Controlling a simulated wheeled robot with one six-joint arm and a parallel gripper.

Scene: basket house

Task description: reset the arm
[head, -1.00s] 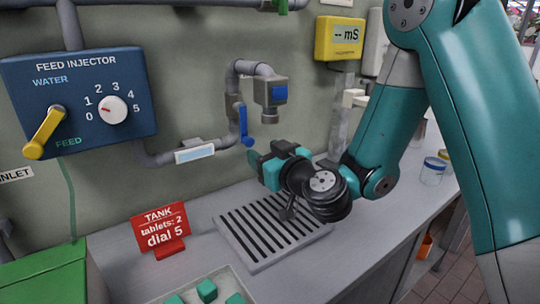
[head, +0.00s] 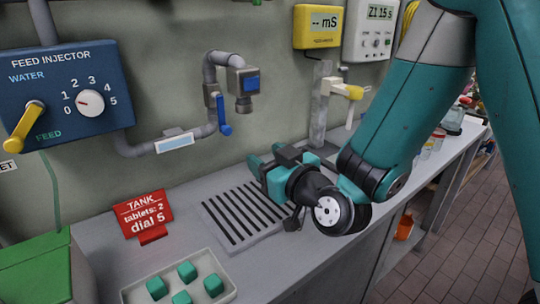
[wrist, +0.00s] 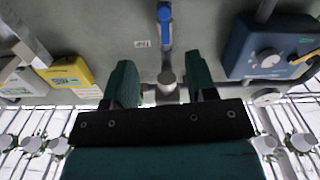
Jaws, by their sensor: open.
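My gripper (head: 268,163) is in front of the wall, just above the far right part of the slotted drain tray (head: 245,217). It points toward the wall and away from the head camera. In the wrist view my gripper (wrist: 160,88) shows two teal fingers spread apart with nothing between them. A tap spout and its blue lever (wrist: 165,14) appear beyond the fingers in that view. My arm covers part of the counter's right side.
A grey tap (head: 243,85) with a blue lever juts from the wall above the tray. The feed injector (head: 65,95) is at left. A red sign (head: 143,212), a dish of green tablets (head: 128,294) and a green box (head: 38,270) stand on the counter. Jars (head: 437,138) stand at right.

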